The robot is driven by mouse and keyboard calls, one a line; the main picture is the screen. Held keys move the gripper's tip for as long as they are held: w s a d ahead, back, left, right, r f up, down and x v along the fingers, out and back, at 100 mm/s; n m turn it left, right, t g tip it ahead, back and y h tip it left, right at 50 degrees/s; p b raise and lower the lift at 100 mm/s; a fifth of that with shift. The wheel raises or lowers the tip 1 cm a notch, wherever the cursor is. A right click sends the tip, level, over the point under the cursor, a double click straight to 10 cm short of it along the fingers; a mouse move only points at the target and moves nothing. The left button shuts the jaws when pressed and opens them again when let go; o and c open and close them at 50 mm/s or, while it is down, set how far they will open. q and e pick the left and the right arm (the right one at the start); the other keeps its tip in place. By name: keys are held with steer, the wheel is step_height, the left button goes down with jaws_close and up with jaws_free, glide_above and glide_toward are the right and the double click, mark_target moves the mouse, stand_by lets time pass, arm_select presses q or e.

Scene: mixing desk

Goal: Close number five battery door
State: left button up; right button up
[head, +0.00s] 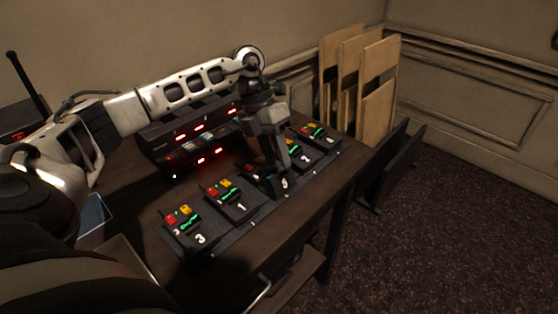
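A row of black numbered battery units lies on the desk. The number five unit (284,184) is in the middle of the row, marked by a white 5. My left gripper (272,170) points down over this unit and hides most of it. I cannot tell whether the fingers touch its door, nor how far the door is open. Whether the fingers are apart or closed is too small and dark to see. My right gripper is not in view.
Units 3 (184,228) and 1 (233,200) lie left of five, with others (314,134) to its right. A black device with red displays (180,150) stands behind.

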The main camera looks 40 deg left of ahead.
mark_target(283, 181)
arm_select(q)
steer(key=shift+x, duration=1.1)
